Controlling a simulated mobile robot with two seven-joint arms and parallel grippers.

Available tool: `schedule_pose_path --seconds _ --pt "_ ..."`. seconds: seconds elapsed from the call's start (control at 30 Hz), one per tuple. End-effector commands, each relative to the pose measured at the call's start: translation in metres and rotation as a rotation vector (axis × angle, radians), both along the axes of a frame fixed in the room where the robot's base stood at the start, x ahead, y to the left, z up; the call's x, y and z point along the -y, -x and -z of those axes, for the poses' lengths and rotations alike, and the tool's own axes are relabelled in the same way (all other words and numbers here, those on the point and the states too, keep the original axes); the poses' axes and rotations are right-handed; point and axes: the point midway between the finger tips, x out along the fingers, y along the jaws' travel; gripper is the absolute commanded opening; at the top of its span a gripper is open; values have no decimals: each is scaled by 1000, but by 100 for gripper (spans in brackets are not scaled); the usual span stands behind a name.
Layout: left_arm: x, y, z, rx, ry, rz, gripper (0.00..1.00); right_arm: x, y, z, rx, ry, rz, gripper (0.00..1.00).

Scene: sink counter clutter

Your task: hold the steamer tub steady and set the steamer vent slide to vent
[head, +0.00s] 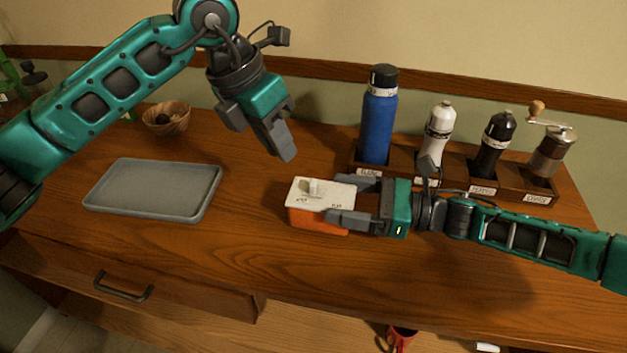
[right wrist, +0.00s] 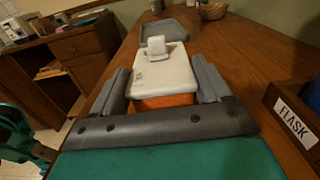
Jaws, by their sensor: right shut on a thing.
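The steamer tub (head: 318,220) is an orange box with a white lid, standing on the wooden counter in the middle of the head view. On the lid is a small raised white vent slide (head: 312,187), towards the left end; it also shows in the right wrist view (right wrist: 157,46). The slide's setting is too small to read. My right gripper (head: 355,200) is shut on the tub from its right side, one finger along each long side. My left gripper (head: 262,133) hangs above and left of the tub, apart from it; its finger gap is not clear.
A grey tray (head: 150,188) lies at left, with a wooden bowl (head: 167,118) behind it. Counter between tray and tub is clear.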

Motion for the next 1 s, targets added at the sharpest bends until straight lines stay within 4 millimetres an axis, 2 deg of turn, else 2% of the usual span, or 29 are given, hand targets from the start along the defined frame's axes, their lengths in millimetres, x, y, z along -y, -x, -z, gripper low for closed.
schedule_pose_path --seconds 0.03,0.17,0.4,0.6,1.0 --pt "-12 -7 6 -74 39 -52 11 0 0 0 0 0 0 38" --pt "-42 -20 14 -261 173 -175 0 0 0 0 0 0 0 38" --pt "-85 -39 17 -481 399 -344 0 0 0 0 0 0 0 38" --pt "-96 -44 16 -530 464 -385 0 0 0 0 0 0 0 38" --pt "-91 -43 20 -529 463 -382 0 0 0 0 0 0 0 38"
